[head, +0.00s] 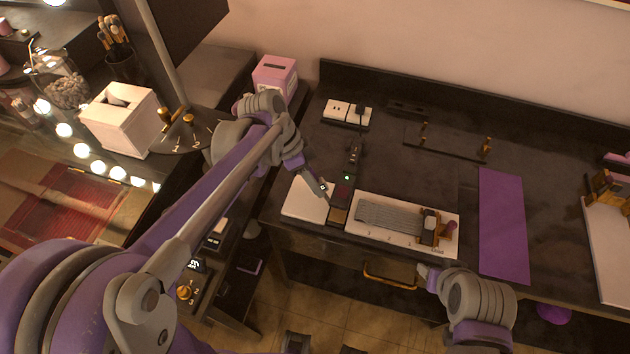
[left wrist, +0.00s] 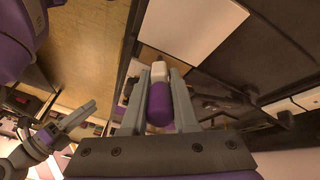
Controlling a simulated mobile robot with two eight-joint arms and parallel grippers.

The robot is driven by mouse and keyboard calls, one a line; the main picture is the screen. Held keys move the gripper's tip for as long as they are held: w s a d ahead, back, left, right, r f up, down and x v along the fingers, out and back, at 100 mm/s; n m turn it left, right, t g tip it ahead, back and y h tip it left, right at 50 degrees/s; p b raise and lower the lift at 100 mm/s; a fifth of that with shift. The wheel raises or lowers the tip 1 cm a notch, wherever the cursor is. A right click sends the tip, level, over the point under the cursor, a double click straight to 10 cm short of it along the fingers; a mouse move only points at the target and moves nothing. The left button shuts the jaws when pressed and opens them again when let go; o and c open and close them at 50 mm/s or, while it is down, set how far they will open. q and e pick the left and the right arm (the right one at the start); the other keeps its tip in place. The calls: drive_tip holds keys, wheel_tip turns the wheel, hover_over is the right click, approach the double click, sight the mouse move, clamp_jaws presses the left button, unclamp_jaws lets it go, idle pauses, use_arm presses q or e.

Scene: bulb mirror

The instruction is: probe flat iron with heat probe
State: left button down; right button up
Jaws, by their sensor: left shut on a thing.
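In the head view my left gripper (head: 321,189) hangs at the left side of a dark device (head: 341,194) with a green light, a faint red patch and a tan end. This device looks like the flat iron; I cannot be sure. In the left wrist view my left gripper (left wrist: 158,100) is shut on a purple-handled piece with a pale collar (left wrist: 159,106), which looks like the heat probe. Its tip is hidden in both views. My right gripper (head: 426,274) is near the table's front edge, away from the device; it also shows in the left wrist view (left wrist: 78,122).
A white board (head: 382,235) with numbers, a grey ribbed piece (head: 388,215) and a brass holder (head: 440,232) lies right of the device. A pale pad (head: 302,202) lies left. A socket (head: 338,110) with a black plug is behind. A purple mat (head: 502,228) lies right.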

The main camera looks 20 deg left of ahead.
use_arm(q)
drive_tip(key=shift+d+f, duration=0.2)
drive_tip(key=shift+f, duration=0.15)
use_arm(e)
drive_tip(key=shift+s+f, duration=0.1)
drive_tip(key=shift+f, duration=0.15)
idle(0.6)
use_arm(q)
drive_tip(key=shift+p+v, duration=1.2)
drive_tip(key=shift+v, duration=1.75)
drive_tip(key=shift+p+v, duration=0.65)
drive_tip(key=shift+v, duration=1)
use_arm(e)
drive_tip(key=w+r, duration=0.3)
drive_tip(key=r, duration=0.3)
drive_tip(key=shift+t, duration=0.3)
use_arm(q)
drive_tip(key=shift+s+f, duration=0.1)
use_arm(e)
drive_tip(key=shift+s, duration=0.1)
